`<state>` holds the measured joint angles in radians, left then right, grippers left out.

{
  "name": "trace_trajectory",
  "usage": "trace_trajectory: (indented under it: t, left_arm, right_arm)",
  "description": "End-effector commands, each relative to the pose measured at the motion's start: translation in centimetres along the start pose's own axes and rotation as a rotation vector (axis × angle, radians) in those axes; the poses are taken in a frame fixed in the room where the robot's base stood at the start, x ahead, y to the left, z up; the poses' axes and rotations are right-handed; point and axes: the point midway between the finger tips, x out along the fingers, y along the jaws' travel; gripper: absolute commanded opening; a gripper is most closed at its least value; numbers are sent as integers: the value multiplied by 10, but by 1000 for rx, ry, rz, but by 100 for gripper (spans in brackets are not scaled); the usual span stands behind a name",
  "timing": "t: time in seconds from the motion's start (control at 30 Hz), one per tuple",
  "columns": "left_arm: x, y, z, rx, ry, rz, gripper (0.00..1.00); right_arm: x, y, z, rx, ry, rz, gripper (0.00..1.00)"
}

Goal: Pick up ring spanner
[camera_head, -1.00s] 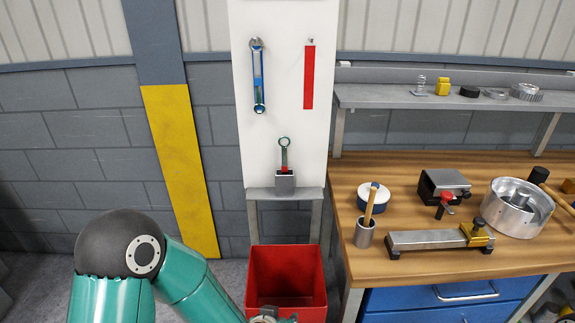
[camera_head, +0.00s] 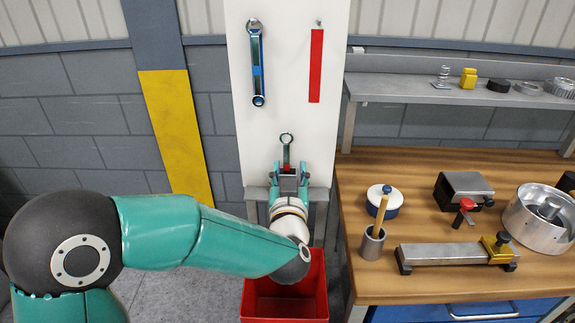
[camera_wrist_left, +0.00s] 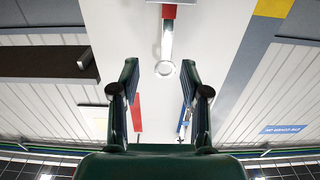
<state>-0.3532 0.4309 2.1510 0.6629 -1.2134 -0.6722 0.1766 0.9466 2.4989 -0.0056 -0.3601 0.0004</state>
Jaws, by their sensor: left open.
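A ring spanner (camera_head: 286,150) stands upright in a small holder on the ledge of the white board, ring end up. In the left wrist view it appears upside down, with its ring (camera_wrist_left: 165,69) between my fingers and clear of both. My left gripper (camera_head: 289,173) is at the holder, its two fingers spread to either side. The fingers also show open and empty in the left wrist view (camera_wrist_left: 160,75). The gripper hides most of the holder in the head view. My right gripper is not in view.
A blue-tinted spanner (camera_head: 257,70) and a red strip (camera_head: 317,66) hang on the white board (camera_head: 287,40) above. A red bin (camera_head: 285,306) is below my wrist. The wooden workbench (camera_head: 350,200) at right holds a pot, a vice and metal parts.

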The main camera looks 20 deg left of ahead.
Motion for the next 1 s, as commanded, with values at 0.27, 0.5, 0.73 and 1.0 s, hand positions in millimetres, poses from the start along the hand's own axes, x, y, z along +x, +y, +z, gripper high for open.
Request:
trace_trajectory:
  t: [0.27,0.5,0.73,1.0]
  left_arm:
    - [21,-2,1,1,-1,-2,46]
    - [51,-11,4,0,-2,-4,46]
    - [69,-10,6,-1,-1,-1,46]
    - [69,-10,6,-1,-1,-1,32]
  right_arm:
    - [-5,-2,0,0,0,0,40]
    - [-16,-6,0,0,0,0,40]
    - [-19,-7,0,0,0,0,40]
    - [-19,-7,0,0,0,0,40]
